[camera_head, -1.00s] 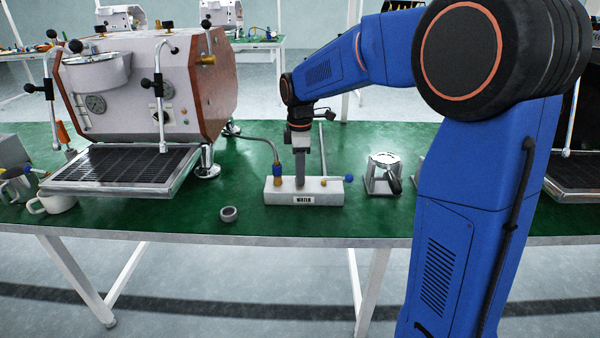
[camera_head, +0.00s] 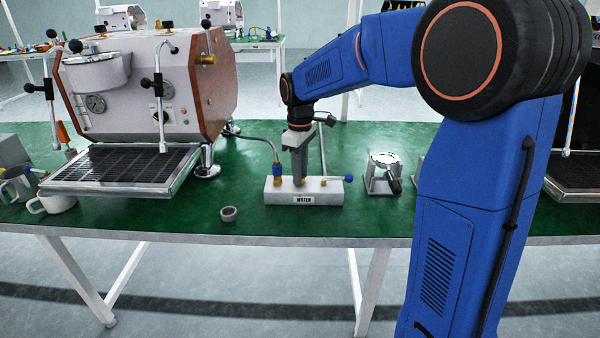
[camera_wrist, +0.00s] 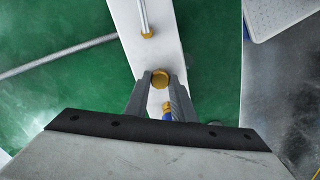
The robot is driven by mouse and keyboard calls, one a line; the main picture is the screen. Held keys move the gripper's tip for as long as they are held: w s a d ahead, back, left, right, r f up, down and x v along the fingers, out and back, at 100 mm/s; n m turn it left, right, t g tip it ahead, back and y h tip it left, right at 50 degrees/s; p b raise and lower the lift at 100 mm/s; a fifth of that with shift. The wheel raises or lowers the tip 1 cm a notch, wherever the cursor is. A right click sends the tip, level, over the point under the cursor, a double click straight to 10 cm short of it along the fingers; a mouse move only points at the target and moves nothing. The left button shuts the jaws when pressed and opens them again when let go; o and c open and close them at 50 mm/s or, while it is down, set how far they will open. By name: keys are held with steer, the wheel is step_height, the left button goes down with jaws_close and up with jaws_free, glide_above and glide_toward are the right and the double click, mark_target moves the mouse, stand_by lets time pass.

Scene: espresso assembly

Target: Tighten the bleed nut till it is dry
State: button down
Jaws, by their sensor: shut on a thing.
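The bleed nut is a round brass cap (camera_wrist: 160,77) on top of the white manifold block (camera_wrist: 155,50) in the wrist view. My gripper (camera_wrist: 159,84) is shut on the nut, with one dark finger on each side of it. In the head view, my gripper (camera_head: 301,181) points down onto the middle of the block, which is marked WATER (camera_head: 328,193). The nut is hidden by the fingers there. I cannot tell from these views whether any water is seeping around the nut.
A blue and brass hose fitting (camera_head: 277,173) stands on the block left of my gripper. A blue-ended valve lever (camera_head: 348,178) is at its right. A portafilter stand (camera_head: 384,175) is farther right.

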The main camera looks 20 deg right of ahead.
steer(key=m, duration=0.4)
steer(key=shift+m, duration=2.6)
steer(key=shift+r, duration=0.1)
steer(key=c, duration=1.5)
jaws_free()
step_height(320, 180, up, 17)
steer(key=shift+r, duration=0.15)
